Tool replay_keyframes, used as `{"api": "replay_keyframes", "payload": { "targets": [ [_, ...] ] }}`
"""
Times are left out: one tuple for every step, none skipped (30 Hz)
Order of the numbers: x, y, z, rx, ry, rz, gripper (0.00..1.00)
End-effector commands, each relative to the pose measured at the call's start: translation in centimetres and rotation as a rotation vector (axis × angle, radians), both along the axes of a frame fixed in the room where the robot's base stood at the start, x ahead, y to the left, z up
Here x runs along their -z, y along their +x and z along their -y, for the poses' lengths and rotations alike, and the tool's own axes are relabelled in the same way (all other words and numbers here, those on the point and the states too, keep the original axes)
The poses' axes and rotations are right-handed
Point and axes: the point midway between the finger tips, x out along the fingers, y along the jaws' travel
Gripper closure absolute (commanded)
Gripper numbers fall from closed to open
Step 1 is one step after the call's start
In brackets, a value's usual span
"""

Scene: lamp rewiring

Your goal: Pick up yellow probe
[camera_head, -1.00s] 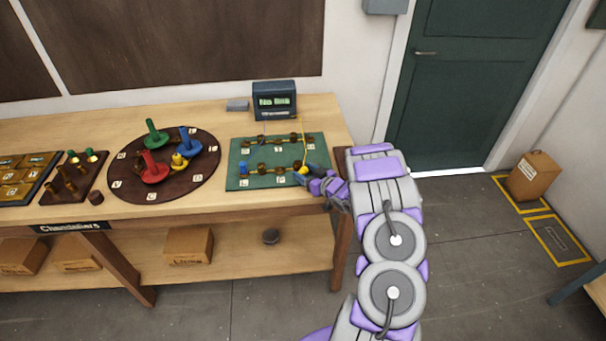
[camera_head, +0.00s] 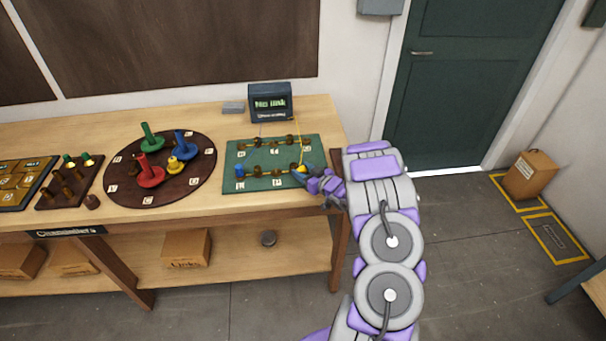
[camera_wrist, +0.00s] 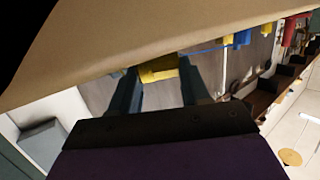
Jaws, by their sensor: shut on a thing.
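The yellow probe (camera_head: 303,168) is at the right front part of the green board (camera_head: 231,161), with a thin yellow wire running up toward the meter. My gripper (camera_head: 299,172) is at the probe, reaching in from the right. In the wrist view a yellow piece (camera_wrist: 158,70) sits between the two dark fingers, and my gripper (camera_wrist: 160,80) is shut on it. A tan surface hides part of that view. Whether the probe touches the board or is lifted cannot be told.
A dark meter (camera_head: 270,103) stands behind the board, its screen lit with text. A round brown board (camera_head: 120,190) with red, green, blue and yellow pieces lies to the left. A wooden peg rack (camera_head: 70,190) is further left. The table edge is just in front.

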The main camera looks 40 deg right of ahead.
Motion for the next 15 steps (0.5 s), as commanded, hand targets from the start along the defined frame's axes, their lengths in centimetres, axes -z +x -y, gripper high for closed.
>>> {"api": "replay_keyframes", "payload": {
  "targets": [
    [-0.9, 0.0, -0.1, -0.001, -0.003, 0.001, 0.88],
    [-1.3, 0.0, -0.1, -0.001, -0.003, 0.001, 0.88],
    [-1.9, 0.0, -0.1, -0.002, -0.003, 0.0, 0.88],
    [-2.3, 0.0, -0.2, -0.002, -0.003, 0.0, 0.88],
    [-2.7, -0.1, -0.2, -0.001, -0.002, -0.001, 0.88],
    [-2.4, -1.1, 0.1, 0.003, 0.0, -0.004, 0.88],
    [-2.3, -1.8, 0.3, 0.005, 0.001, -0.006, 0.88],
    [-2.4, -2.4, 0.4, 0.004, 0.001, -0.006, 0.88],
    [-2.5, -3.3, 0.6, 0.005, 0.002, -0.005, 0.88],
    [-2.7, -4.1, 0.8, 0.005, 0.001, -0.003, 0.88],
    [-2.8, -4.8, 1.0, 0.005, 0.001, -0.002, 0.88],
    [-2.9, -5.9, 1.2, 0.005, 0.002, -0.002, 0.88],
    [-2.9, -6.8, 1.4, 0.006, 0.002, -0.003, 0.88],
    [-2.9, -7.6, 1.5, 0.006, 0.003, -0.005, 0.88],
    [-3.0, -8.7, 1.7, 0.007, 0.002, -0.006, 0.88]
  ]
}}
